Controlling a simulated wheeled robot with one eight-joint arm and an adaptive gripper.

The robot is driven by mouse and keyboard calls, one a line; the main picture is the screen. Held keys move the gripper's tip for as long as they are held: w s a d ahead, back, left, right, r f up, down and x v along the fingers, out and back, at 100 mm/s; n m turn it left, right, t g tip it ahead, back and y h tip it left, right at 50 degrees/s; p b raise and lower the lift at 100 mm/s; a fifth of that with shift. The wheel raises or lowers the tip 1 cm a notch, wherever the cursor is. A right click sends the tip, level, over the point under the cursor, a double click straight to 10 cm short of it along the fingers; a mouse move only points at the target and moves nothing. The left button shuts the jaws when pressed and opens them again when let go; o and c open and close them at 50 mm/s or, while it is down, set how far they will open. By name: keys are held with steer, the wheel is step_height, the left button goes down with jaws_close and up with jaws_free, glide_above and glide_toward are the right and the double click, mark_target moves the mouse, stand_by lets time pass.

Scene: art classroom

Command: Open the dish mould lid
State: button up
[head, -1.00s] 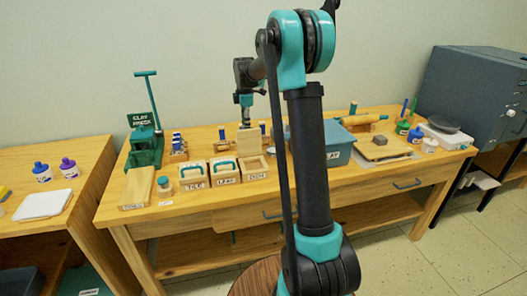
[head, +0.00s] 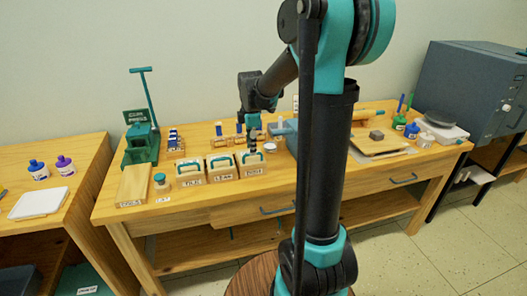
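The dish mould (head: 252,170) is the rightmost of three small wooden boxes in a row on the long table. Its lid (head: 250,157) looks down on the box, with a teal handle across the top. My gripper (head: 252,147) is low, just behind and above that lid. Whether it touches the lid or handle is too small to tell. Its fingers are too small and dark to show whether they are open or shut. The leaf mould (head: 223,172) and tile mould (head: 190,180) stand to the left, each with a teal handle.
At the right are a flat board (head: 380,145), bottles (head: 412,131) and a kiln-like box (head: 480,85).

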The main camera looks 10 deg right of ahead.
steer(key=shift+s+f+t, duration=0.55)
steer(key=shift+s+t, duration=0.05)
steer(key=s+r, duration=0.3)
steer(key=r, duration=1.4)
steer(key=s+d+f+m, duration=0.1)
steer(key=s+f+m, duration=0.2)
steer(key=f, duration=0.3)
steer(key=s+d+f+m+t, duration=0.1)
steer(key=s+f+m, duration=0.2)
steer(key=f+m, duration=0.2)
steer(key=shift+s+f, duration=0.15)
steer(key=shift+f, duration=0.3)
